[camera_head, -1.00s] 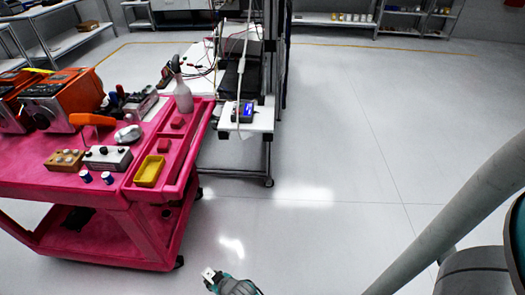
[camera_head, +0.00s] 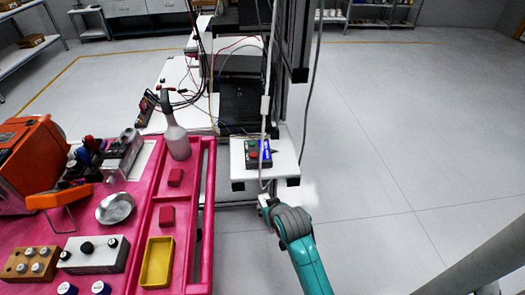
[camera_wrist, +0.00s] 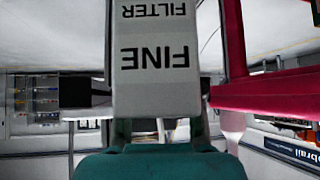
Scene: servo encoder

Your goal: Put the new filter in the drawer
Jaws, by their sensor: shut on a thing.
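A pale box lettered FINE FILTER (camera_wrist: 155,70) fills the middle of the wrist view, its lettering upside down. My gripper (camera_head: 264,203) is shut on this filter; dark finger parts show on either side of it in the wrist view. In the head view my gripper is small, and only a whitish bit shows at its tip, just below the front edge of a small white shelf. I cannot tell whether it touches the shelf. No open drawer can be made out. White cabinet fronts (camera_head: 130,8) stand far back, cut by the top edge.
A pink cart (camera_head: 208,230) stands left of my arm, bearing a yellow tray (camera_head: 157,262), spray bottle (camera_head: 177,140) and metal dish (camera_head: 115,208). The white shelf (camera_head: 285,172) on a dark rack holds a button box (camera_head: 257,153). Cables hang there. The floor to the right is clear.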

